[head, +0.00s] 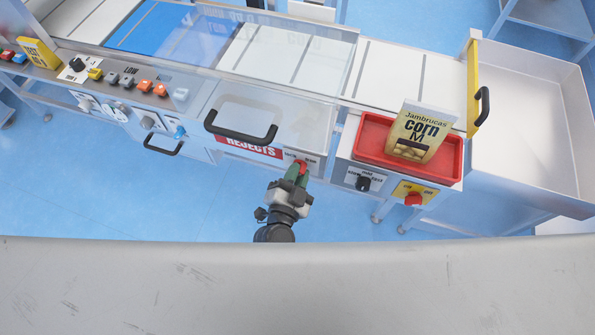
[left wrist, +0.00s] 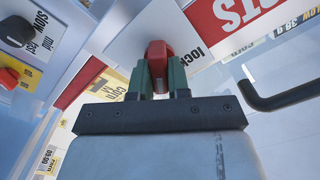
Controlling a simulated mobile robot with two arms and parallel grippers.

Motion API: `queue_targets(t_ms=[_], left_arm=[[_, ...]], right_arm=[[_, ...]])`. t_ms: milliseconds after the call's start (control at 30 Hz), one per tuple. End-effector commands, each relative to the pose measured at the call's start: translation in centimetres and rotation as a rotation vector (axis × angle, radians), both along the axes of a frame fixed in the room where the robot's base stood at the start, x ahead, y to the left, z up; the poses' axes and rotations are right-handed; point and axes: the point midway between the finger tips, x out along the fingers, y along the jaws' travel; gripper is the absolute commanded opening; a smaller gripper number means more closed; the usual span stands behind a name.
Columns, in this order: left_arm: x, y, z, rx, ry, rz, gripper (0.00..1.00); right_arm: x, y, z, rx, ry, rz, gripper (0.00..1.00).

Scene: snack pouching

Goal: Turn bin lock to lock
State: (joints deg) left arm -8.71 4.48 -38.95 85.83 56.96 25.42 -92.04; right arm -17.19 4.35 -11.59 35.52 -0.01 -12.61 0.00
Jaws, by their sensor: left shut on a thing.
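The bin lock is a red knob (head: 302,166) on a small grey panel just right of the red REJECTS label (head: 249,148). My left gripper (head: 297,174) reaches up to it from below, its green fingers shut on the knob. In the left wrist view the red knob (left wrist: 157,56) sits between the two green fingers (left wrist: 158,80). The word "lock" shows right of the knob there; the knob's exact angle is hard to tell. The rejects bin (head: 270,108) has a clear front with a black handle (head: 240,137). My right gripper is not in view.
Right of the lock, a red tray (head: 365,165) holds a corn pouch (head: 418,132). Below it are a black knob (head: 363,183) and a red button (head: 412,199). A large white container (head: 530,180) stands at far right. Buttons line the panel at left.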

Motion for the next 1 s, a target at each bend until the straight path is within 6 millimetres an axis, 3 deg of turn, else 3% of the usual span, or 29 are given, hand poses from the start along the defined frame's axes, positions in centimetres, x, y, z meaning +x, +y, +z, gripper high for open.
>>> queue_targets(t_ms=[400, 1000], left_arm=[[0.02, 0.15, 0.09, -0.362, 0.119, 0.001, 0.00], [0.08, 0.40, -0.09, -0.904, 0.296, 0.000, 0.00]], right_arm=[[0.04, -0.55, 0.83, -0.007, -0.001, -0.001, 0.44], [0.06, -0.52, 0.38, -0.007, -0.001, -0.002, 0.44]])
